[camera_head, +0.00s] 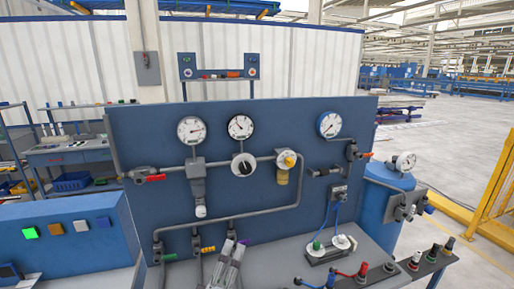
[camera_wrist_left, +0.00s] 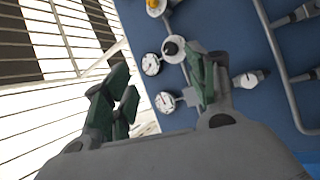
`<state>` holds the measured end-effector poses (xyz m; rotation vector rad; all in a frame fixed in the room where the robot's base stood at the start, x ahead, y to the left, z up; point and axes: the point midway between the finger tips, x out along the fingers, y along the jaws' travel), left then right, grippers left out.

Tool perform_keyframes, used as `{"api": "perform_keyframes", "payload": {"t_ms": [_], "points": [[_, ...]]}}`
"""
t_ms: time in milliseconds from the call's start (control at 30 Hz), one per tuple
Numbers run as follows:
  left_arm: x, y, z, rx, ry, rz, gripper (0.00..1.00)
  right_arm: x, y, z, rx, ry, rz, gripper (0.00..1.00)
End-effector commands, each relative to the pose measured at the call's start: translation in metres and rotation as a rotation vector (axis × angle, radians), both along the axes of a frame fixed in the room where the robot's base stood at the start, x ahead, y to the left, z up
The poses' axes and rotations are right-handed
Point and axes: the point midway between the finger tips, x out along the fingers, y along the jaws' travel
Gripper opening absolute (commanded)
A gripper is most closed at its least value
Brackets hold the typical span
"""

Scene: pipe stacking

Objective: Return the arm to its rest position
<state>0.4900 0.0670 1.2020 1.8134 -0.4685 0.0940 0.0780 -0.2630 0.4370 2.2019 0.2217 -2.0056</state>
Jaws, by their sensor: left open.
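My left gripper (camera_head: 234,246) shows at the bottom centre of the head view, in front of the lower part of the blue panel (camera_head: 265,115). In the left wrist view its two dark green fingers stand wide apart, with nothing held between them (camera_wrist_left: 158,75). The panel with its gauges and grey pipes shows beyond the fingers in that view, tilted. I cannot tell the exact gap between the gripper and the pipes. My right gripper is in neither view.
Gauges, valves and pipes (camera_head: 245,216) stick out from the panel. A grey work surface (camera_head: 285,255) lies below it, with a small fixture (camera_head: 330,246) on it. A blue tank (camera_head: 383,205) stands at the right. A box with coloured buttons (camera_head: 55,229) is at the left.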

Motion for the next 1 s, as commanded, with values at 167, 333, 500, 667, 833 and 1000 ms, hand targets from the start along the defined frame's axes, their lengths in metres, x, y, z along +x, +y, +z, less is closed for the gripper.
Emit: {"api": "perform_keyframes", "payload": {"t_ms": [167, 333, 500, 667, 833, 1000], "points": [[-0.009, -0.017, -0.006, 0.158, -0.012, -0.09, 0.58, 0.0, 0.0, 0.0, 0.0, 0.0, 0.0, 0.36], [-0.018, -0.03, -0.02, 0.318, -0.002, -0.171, 0.58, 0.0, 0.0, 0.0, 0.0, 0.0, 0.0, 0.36], [-0.027, -0.038, -0.041, 0.479, 0.03, -0.245, 0.58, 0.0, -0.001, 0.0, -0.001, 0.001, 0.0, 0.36], [-0.036, -0.039, -0.066, 0.633, 0.08, -0.309, 0.58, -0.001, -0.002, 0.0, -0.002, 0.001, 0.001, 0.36], [-0.047, -0.032, -0.097, 0.79, 0.155, -0.37, 0.58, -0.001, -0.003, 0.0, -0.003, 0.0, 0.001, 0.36], [-0.059, -0.016, -0.129, 0.943, 0.251, -0.421, 0.58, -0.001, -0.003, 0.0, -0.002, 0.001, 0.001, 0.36]]}}
